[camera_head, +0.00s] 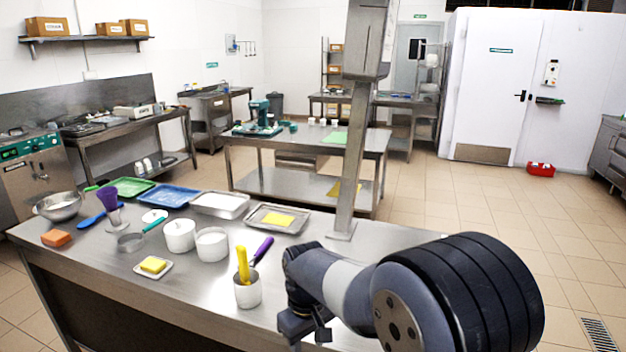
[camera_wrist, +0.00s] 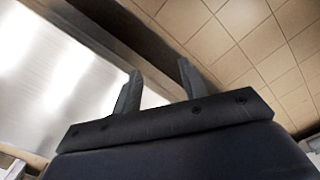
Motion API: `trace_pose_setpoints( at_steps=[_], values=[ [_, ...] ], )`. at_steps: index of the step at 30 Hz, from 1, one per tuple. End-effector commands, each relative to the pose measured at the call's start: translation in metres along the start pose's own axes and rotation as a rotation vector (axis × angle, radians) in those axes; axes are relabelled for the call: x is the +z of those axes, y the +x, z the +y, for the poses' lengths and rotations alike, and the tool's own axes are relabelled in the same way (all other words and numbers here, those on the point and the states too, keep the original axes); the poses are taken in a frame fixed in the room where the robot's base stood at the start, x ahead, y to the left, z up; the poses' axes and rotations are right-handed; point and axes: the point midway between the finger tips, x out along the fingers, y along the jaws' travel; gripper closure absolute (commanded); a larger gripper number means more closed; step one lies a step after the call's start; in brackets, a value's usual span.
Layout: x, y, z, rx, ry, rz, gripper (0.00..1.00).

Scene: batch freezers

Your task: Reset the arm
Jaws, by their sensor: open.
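My arm reaches in from the lower right in the head view, bent over the right part of the steel table (camera_head: 205,290). My gripper (camera_head: 318,338) is at the lower end of the arm, near the table's front edge. In the wrist view my gripper (camera_wrist: 158,88) shows two fingers standing apart with nothing between them. Below it in that view are the bare steel table top (camera_wrist: 55,75), the table's edge and the tiled floor (camera_wrist: 240,35). The exact height of the gripper above the table cannot be told.
A white container (camera_head: 248,293) with yellow- and purple-handled tools stands left of my gripper. Two white tubs (camera_head: 212,245), a yellow block on a dish (camera_head: 153,266) and several trays (camera_head: 220,204) are further left. A steel post (camera_head: 352,170) rises behind the arm. The table's right part looks clear.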

Motion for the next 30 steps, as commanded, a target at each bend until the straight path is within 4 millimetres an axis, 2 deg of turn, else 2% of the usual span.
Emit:
trace_pose_setpoints(
  at_steps=[20,30],
  values=[
    [0.039,0.118,0.051,-0.001,0.262,-0.007,0.59],
    [0.066,0.176,0.074,-0.001,0.402,-0.01,0.59]
  ],
)
